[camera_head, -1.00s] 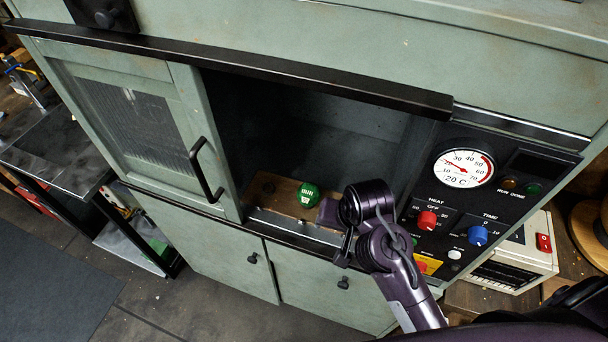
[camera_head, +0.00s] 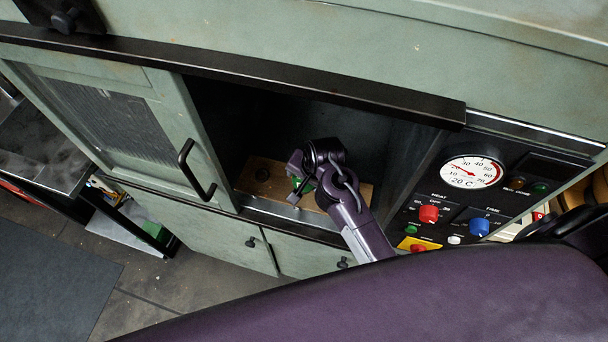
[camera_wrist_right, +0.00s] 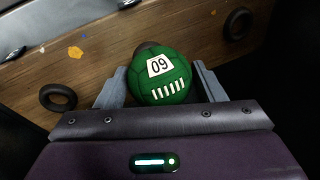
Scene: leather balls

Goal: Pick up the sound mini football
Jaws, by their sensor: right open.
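The green mini football (camera_wrist_right: 163,84) has a white patch reading 09 and a row of white stripes. In the right wrist view it sits between the two fingers of my right gripper (camera_wrist_right: 162,88), which are open on either side of it. It rests on or just above a wooden board (camera_wrist_right: 100,48) inside the cabinet. In the head view my right gripper (camera_head: 297,182) covers most of the ball, and only a bit of green (camera_head: 297,183) shows. Whether the fingers touch the ball cannot be told. My left gripper is not in view.
The green cabinet's sliding glass door (camera_head: 115,120) with a black handle (camera_head: 197,172) stands left of the opening. A dark rail (camera_head: 300,82) runs above it. A control panel with a gauge (camera_head: 471,172) and knobs is at right. Dark rings (camera_wrist_right: 238,24) sit on the board.

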